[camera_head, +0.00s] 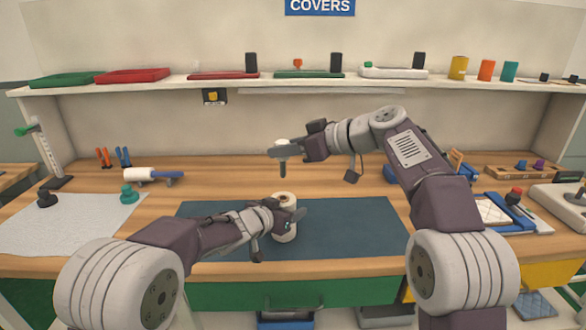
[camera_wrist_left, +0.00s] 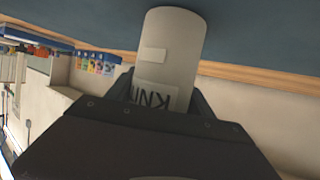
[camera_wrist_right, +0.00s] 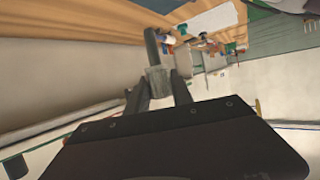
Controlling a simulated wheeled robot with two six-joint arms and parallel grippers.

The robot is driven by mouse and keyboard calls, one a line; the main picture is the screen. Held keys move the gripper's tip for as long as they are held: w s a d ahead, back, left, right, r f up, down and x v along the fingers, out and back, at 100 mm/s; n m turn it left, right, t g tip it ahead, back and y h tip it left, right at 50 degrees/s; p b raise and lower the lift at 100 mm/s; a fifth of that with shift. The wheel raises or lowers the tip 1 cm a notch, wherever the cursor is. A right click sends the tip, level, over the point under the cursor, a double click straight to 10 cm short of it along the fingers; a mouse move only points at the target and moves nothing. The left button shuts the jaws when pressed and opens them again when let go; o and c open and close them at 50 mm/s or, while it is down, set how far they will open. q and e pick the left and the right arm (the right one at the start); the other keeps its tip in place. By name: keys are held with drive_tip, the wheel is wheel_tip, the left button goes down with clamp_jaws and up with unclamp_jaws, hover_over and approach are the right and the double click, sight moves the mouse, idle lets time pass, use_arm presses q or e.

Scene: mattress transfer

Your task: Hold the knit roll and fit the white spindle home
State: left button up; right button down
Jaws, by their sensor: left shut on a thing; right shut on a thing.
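The knit roll (camera_head: 284,204) is a pale upright cylinder with a dark hole in its top, standing on the blue mat. My left gripper (camera_head: 290,222) is shut around it; the left wrist view shows the roll (camera_wrist_left: 172,50) with an upside-down KNIT label between the fingers. My right gripper (camera_head: 284,152) is shut on the white spindle (camera_head: 282,142), which has a white top and a dark shaft pointing down. The spindle hangs upright above the roll, apart from it, roughly over the hole. In the right wrist view the spindle (camera_wrist_right: 153,50) sits between the fingers.
The blue mat (camera_head: 350,225) is otherwise clear. A white sheet (camera_head: 70,222) with dark and green knobs lies left; a white roller (camera_head: 140,174) lies behind it. Trays and tools crowd the right side. A shelf (camera_head: 330,84) with trays and cups runs across the back.

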sight(284, 176)
drive_tip(key=shift+w+a+r, duration=0.1)
drive_tip(key=shift+w+r, duration=0.15)
drive_tip(key=shift+r, duration=0.05)
drive_tip(key=shift+f, duration=2.95)
drive_tip(key=shift+s+f, duration=0.1)
drive_tip(key=shift+f, duration=0.7)
drive_tip(key=shift+f, duration=0.3)
drive_tip(key=shift+f, duration=1.9)
drive_tip(key=c, duration=1)
unclamp_jaws()
drive_tip(key=shift+c, duration=0.2)
